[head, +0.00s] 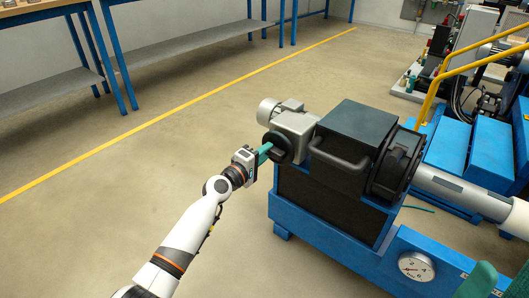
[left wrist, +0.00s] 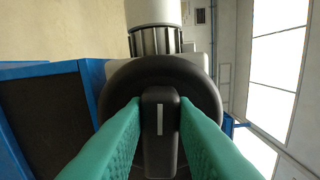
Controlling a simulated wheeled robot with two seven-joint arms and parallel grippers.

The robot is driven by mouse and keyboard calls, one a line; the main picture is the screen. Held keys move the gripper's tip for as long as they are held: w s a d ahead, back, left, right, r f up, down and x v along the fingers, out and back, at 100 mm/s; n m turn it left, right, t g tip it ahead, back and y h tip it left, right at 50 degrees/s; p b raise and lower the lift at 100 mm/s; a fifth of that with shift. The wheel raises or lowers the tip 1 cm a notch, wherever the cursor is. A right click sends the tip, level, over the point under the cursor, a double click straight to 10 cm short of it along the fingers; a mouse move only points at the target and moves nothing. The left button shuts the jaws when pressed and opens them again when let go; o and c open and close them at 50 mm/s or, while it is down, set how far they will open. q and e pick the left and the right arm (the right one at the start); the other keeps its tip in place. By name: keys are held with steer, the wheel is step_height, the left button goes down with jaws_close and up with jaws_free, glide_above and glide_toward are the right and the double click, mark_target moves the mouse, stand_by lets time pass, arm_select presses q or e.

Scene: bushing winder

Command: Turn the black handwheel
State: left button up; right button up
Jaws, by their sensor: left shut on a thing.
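The black handwheel (head: 279,148) is a round disc on the left side of the grey gearbox (head: 297,124). In the left wrist view the handwheel (left wrist: 203,92) fills the middle, with a raised bar grip (left wrist: 160,150) across it and a pale line on the bar. My left gripper (head: 264,149) reaches the handwheel from the left. Its teal fingers (left wrist: 159,128) are shut on the bar, one on each side. The bar stands upright in the left wrist view. A green fingertip-like part (head: 478,280), perhaps of my right gripper, shows at the lower right edge; its jaws cannot be made out.
The blue machine frame (head: 330,243) carries a black housing with a bar handle (head: 338,157). A pressure gauge (head: 416,266) is at the front. A yellow rail (head: 460,65) stands behind. The floor to the left is clear up to the blue benches (head: 190,45).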

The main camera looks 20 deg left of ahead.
arm_select(q)
steer(key=shift+f, duration=0.15)
stand_by(0.3)
steer(key=o, duration=1)
steer(key=shift+p+v, duration=0.95)
steer(key=shift+v, duration=5.1)
